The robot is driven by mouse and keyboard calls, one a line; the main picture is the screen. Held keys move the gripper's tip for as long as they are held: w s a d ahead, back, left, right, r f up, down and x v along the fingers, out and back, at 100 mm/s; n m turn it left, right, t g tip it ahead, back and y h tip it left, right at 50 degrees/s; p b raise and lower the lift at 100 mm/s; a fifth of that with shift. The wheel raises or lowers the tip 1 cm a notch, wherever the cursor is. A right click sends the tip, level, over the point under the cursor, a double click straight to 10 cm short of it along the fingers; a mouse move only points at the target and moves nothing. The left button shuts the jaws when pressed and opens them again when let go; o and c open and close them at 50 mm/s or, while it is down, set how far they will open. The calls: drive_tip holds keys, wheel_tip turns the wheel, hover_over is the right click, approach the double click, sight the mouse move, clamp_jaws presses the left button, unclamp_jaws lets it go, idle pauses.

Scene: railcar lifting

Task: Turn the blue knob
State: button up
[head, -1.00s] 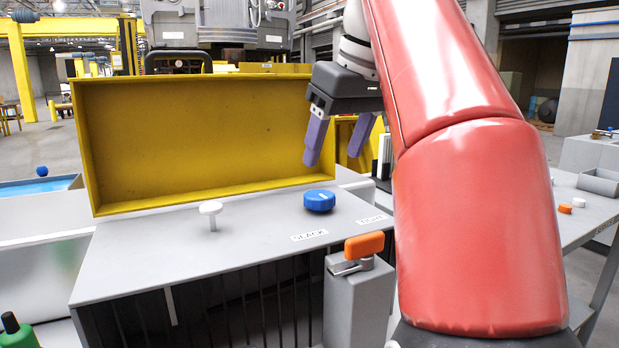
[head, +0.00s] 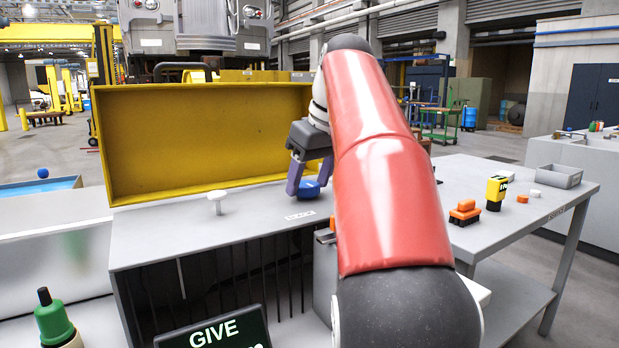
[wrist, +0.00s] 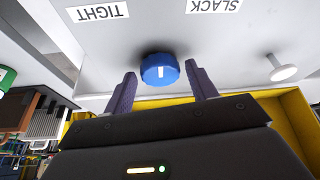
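The blue knob (head: 309,188) sits on the grey cabinet top in front of the yellow panel, partly hidden behind my gripper in the head view. In the wrist view the knob (wrist: 160,70) shows a white mark on its face and lies between my two purple fingers. My gripper (wrist: 161,88) is open, with a gap on each side of the knob, and its fingertips are close to it. In the head view my gripper (head: 307,183) points down at the knob. The labels TIGHT (wrist: 98,11) and SLACK (wrist: 214,5) show in the wrist view.
A white knob (head: 217,199) stands on the cabinet left of the blue one. The yellow panel (head: 205,140) rises behind. A side table (head: 500,225) at right holds orange, yellow and white items. A green bottle-like object (head: 53,321) is at lower left.

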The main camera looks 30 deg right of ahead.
drive_tip(key=c, duration=0.7)
drive_tip(key=shift+c, duration=0.2)
drive_tip(key=m, duration=0.1)
drive_tip(key=m+h, duration=0.1)
drive_tip(key=m, duration=0.1)
drive_tip(key=shift+a+m+h, duration=0.25)
drive_tip(key=shift+m+h, duration=0.05)
drive_tip(key=shift+m, duration=0.1)
drive_tip(key=m, duration=0.2)
drive_tip(key=m+h, duration=0.1)
drive_tip(key=m, duration=0.1)
drive_tip(key=shift+w+a+m+h, duration=0.1)
drive_tip(key=shift+a+m+h, duration=0.05)
drive_tip(key=shift+m+h, duration=0.15)
drive_tip(key=m+g+h, duration=0.1)
drive_tip(key=m, duration=0.2)
drive_tip(key=m+g, duration=0.1)
drive_tip(key=m, duration=0.2)
drive_tip(key=shift+w+a+h, duration=0.2)
drive_tip(key=shift+h, duration=0.2)
drive_tip(key=m+g, duration=0.1)
drive_tip(key=m, duration=0.2)
drive_tip(key=m+g, duration=0.1)
drive_tip(key=m, duration=0.1)
drive_tip(key=shift+w+m+h, duration=0.2)
drive_tip(key=shift+m+h, duration=0.1)
drive_tip(key=shift+m, duration=0.1)
